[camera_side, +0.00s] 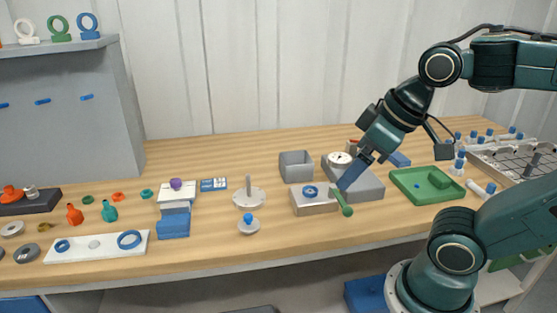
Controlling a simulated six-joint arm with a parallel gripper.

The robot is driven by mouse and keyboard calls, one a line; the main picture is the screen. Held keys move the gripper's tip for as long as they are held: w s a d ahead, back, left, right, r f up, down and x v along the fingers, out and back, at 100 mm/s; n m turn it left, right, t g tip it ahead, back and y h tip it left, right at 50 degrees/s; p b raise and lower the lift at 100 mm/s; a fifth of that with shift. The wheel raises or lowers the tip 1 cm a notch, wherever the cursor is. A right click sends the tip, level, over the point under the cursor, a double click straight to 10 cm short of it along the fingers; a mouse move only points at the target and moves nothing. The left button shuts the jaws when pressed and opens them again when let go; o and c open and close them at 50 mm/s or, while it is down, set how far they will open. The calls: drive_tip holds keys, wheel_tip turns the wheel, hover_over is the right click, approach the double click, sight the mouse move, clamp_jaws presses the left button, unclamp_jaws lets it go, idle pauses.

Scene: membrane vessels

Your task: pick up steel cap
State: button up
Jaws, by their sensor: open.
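My gripper (350,180) points down and left over the grey and pale blocks near the middle right of the bench. A blue part and a green rod with a rounded end show at its tip. The jaws are open, and I see nothing clearly held. No steel cap can be named with certainty at this size. A pale metallic round piece with a blue knob (249,226) lies on the bench to the left, clear of my gripper. A small silvery piece (31,192) on the dark block at the far left is another possible match.
A green tray (407,186) lies to the right. The bench's front edge is near.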

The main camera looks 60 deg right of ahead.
drive_tip(key=w+n+g, duration=0.2)
drive_tip(key=w+n, duration=0.4)
drive_tip(key=w, duration=0.2)
drive_tip(key=n+g, duration=0.3)
drive_tip(key=n, duration=1.1)
hover_over(248, 215)
wheel_tip(248, 215, down, 11)
drive_tip(key=shift+w+f, duration=0.2)
drive_tip(key=shift+f, duration=4.3)
drive_tip(key=shift+s+f, duration=0.2)
drive_tip(key=shift+f, duration=2.4)
drive_tip(key=c, duration=1.2)
